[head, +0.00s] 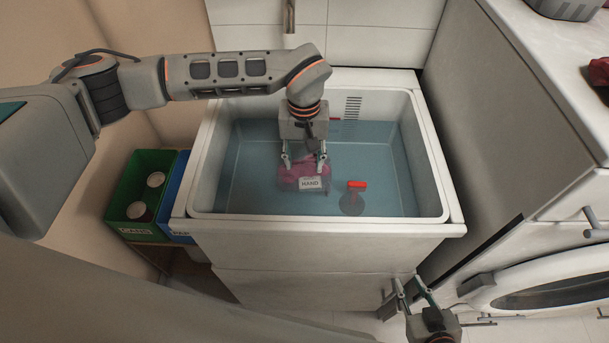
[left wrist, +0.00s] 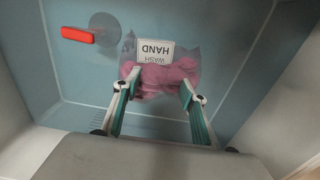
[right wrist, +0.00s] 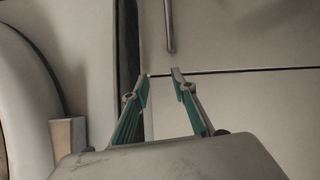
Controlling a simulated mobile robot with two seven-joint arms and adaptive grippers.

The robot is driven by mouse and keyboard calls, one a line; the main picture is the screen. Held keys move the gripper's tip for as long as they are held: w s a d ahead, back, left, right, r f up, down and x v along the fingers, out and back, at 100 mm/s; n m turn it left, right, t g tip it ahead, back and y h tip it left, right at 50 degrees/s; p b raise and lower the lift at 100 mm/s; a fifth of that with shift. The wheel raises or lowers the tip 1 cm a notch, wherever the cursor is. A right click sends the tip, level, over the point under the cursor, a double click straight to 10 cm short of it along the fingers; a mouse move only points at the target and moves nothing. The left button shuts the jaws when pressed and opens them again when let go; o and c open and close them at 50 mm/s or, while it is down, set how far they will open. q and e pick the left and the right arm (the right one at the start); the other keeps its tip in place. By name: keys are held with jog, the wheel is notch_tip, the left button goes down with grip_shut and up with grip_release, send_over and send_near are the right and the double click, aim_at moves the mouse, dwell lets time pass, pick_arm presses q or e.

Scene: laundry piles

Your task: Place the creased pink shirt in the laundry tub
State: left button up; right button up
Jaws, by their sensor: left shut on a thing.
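The pink shirt (head: 288,172) is a crumpled bundle inside the laundry tub (head: 320,228), in what looks like a see-through bag with a white label reading HAND WASH. My left gripper (head: 304,166) reaches down into the tub and is shut on the bundle. In the left wrist view the pink shirt (left wrist: 165,78) lies between the two fingertips, its label beyond them. I cannot tell whether it touches the tub floor. My right gripper (head: 411,284) is open and empty, low in front of the tub's cabinet; the right wrist view (right wrist: 161,75) shows nothing between its fingers.
Blue water or a blue lining fills the tub. A red-handled plug (head: 356,186) is at the bundle's right. A green bin (head: 125,190) with cans and a blue bin stand left of the tub. A washing machine (head: 545,283) and white counter stand right.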

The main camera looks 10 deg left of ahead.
aim_at(304, 175)
pick_arm(q)
notch_tip(304, 175, down, 5)
jog(key=shift+f, duration=0.2)
pick_arm(e)
jog(key=shift+s+d+f, duration=0.1)
jog(key=shift+s+f, duration=0.05)
jog(key=shift+f, duration=0.2)
pick_arm(q)
jog(key=shift+f, duration=0.3)
jog(key=shift+f, duration=0.1)
jog(key=o, duration=1.6)
jog(key=shift+c, duration=0.2)
pick_arm(e)
jog(key=shift+r, duration=0.15)
pick_arm(q)
notch_tip(304, 175, up, 12)
jog(key=shift+r, duration=0.1)
